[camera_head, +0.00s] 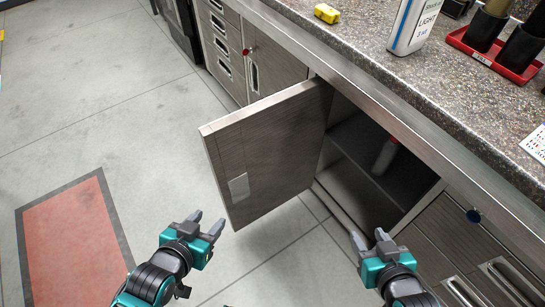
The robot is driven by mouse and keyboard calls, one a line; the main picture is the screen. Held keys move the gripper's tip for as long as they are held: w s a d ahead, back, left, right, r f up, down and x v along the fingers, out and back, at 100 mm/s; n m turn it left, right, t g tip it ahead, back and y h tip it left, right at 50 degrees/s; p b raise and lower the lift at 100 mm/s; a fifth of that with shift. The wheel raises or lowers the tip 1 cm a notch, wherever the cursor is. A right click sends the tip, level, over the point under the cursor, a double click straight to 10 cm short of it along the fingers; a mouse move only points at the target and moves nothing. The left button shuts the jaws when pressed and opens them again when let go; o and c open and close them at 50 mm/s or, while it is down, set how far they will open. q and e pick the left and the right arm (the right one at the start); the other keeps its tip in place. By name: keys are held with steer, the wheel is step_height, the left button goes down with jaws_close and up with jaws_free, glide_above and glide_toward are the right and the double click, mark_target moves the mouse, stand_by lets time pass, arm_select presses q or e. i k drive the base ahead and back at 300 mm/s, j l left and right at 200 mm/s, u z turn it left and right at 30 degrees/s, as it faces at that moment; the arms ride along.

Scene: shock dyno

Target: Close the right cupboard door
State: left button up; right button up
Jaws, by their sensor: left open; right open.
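The right cupboard door (270,148) stands wide open, swung out from the cabinet front, with its hinged side at the left of the opening. The open cupboard (362,185) shows a dark inside with a shelf and a white bottle with a red top (385,157). My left gripper (207,225) is open and empty, just below the door's lower outer corner in the picture and apart from it as far as I can tell. My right gripper (369,239) is open and empty, in front of the lower part of the cupboard opening.
A speckled countertop (365,70) runs above the cabinets, with a white bottle (414,25), a yellow object (327,13) and a red tray (492,56) on it. Drawers (462,243) lie right of the opening. A closed cupboard door (275,68) is further left. The floor left is clear, with a red mat (72,250).

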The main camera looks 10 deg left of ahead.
mark_target(261, 154)
steer(key=k+j+z, duration=0.1)
steer(key=j, duration=0.3)
steer(key=k+j+z, duration=0.1)
steer(key=j, duration=0.3)
steer(key=k+j+z, duration=0.1)
steer(key=j+z, duration=0.15)
steer(key=j, duration=0.2)
steer(key=k+j+z, duration=0.1)
steer(key=j+z, duration=0.15)
steer(key=j, duration=0.15)
steer(key=j+z, duration=0.5)
steer(key=j, duration=0.4)
steer(key=j+z, duration=0.45)
steer(key=j, duration=0.45)
steer(key=i+j+z, duration=0.2)
steer(key=j, duration=0.25)
steer(key=j+z, duration=0.2)
steer(key=j, duration=0.25)
steer(key=k+j, duration=0.25)
steer(key=k, duration=0.15)
steer(key=u, duration=0.3)
steer(key=i+j, duration=0.05)
